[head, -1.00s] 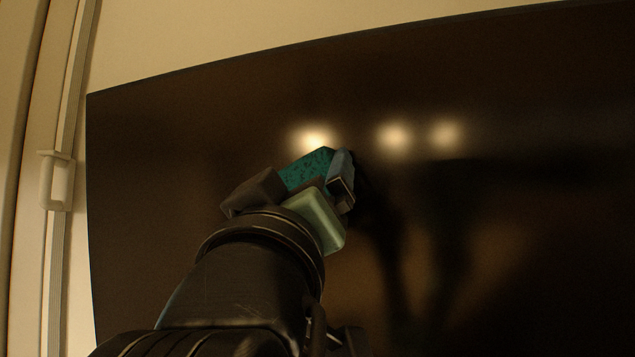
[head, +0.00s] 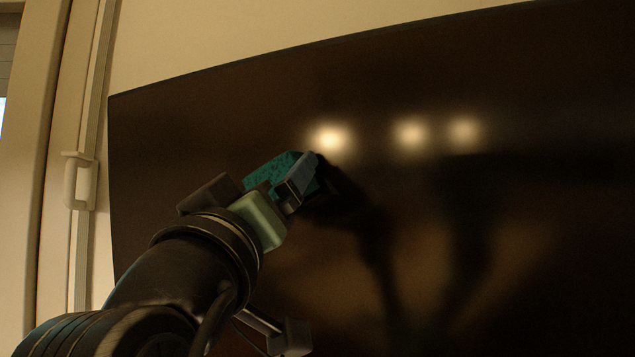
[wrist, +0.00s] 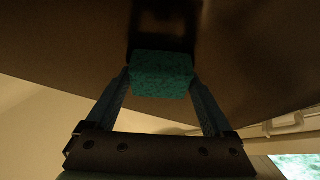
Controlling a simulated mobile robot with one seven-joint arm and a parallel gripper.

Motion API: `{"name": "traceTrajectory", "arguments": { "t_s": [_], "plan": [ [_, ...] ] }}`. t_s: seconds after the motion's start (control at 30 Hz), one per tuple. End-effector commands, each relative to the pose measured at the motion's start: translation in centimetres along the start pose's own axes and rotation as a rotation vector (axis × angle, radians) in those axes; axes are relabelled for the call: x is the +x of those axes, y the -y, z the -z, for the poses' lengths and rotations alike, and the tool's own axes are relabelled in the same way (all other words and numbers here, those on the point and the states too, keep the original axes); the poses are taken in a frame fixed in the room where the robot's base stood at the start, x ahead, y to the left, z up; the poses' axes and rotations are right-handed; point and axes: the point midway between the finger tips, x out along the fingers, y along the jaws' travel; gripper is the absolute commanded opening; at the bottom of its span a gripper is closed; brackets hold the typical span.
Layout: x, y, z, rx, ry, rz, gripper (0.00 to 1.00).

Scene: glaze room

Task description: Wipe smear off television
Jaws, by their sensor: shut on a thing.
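The television (head: 480,200) is a large dark glossy screen that fills most of the head view. It also spans the top of the wrist view (wrist: 60,45). My gripper (head: 283,182) is shut on a teal sponge (head: 268,172) and holds it at the left part of the screen. In the wrist view the sponge (wrist: 161,74) sits between both fingers, with its far side toward the screen. I cannot tell whether it touches the glass. No smear can be made out; part of the screen is hidden behind my arm.
A pale wall (head: 220,35) surrounds the screen. A white frame with a handle (head: 80,181) stands left of the television. Three bright light reflections and a dark reflection of my arm show on the glass. The right of the screen is unobstructed.

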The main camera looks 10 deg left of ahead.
Motion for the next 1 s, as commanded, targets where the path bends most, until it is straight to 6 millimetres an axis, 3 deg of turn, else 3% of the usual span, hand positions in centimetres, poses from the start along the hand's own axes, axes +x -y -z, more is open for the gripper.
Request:
{"name": "traceTrajectory", "arguments": {
  "t_s": [0.8,1.0],
  "plan": [
    [1.0,5.2,2.2,0.000,0.000,0.002,0.42],
    [1.1,5.6,2.3,0.000,0.001,0.001,0.42]
  ]
}}
